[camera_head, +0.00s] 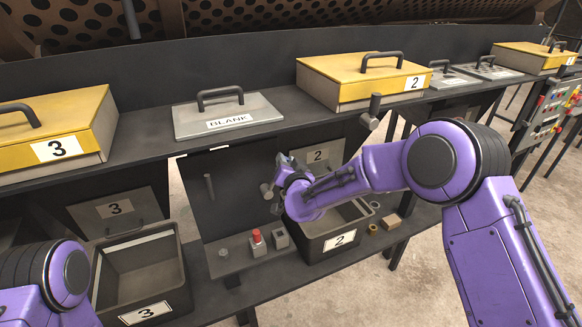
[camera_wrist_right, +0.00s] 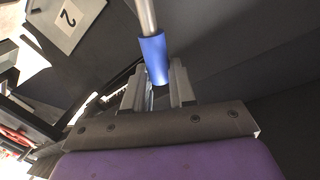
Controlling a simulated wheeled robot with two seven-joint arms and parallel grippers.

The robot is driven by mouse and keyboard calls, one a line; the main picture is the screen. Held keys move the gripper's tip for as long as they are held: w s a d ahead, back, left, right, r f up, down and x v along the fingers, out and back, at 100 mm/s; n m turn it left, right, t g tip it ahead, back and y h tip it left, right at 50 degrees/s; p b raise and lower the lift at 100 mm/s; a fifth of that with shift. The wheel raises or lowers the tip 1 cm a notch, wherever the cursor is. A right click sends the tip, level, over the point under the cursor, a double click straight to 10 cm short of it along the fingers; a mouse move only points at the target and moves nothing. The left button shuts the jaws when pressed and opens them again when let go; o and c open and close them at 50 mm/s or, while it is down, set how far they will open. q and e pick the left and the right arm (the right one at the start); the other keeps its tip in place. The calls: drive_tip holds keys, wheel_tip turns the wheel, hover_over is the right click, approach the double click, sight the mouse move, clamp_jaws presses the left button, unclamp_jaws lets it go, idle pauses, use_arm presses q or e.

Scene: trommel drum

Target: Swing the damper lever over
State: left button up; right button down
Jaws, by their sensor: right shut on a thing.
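The lever shows in the right wrist view as a grey metal rod with a blue grip (camera_wrist_right: 154,58). My right gripper (camera_wrist_right: 158,80) is shut on the lower part of this blue grip, with one finger on each side. In the head view the right gripper (camera_head: 281,182) is at the dark panel under the shelf, just left of the plate marked 2. The grip is hidden there by the gripper and wrist. A grey round hub (camera_head: 266,190) shows beside the gripper. My left gripper is out of view; only part of my left arm shows at lower left.
An open bin marked 2 (camera_head: 341,240) stands below my right wrist, and one marked 3 (camera_head: 152,306) at left. A red button (camera_head: 256,236) sits on the lower ledge. Another lever (camera_head: 374,106) is at right. The shelf edge with yellow lids (camera_head: 362,72) runs above.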

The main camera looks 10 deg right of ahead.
drive_tip(key=w+d+f+m+g+y+b, duration=0.1)
drive_tip(key=d+f+m+b, duration=0.4)
drive_tip(key=f+m+b, duration=0.1)
drive_tip(key=shift+d+f+m+y+b, duration=0.4)
drive_tip(key=shift+m+b, duration=0.2)
drive_tip(key=shift+b, duration=0.2)
drive_tip(key=c, duration=0.9)
unclamp_jaws()
drive_tip(key=b+v, duration=0.1)
drive_tip(key=v, duration=0.9)
drive_tip(key=shift+s+d+r+b, duration=0.15)
drive_tip(key=shift+s+b, duration=0.05)
drive_tip(key=shift+b, duration=0.2)
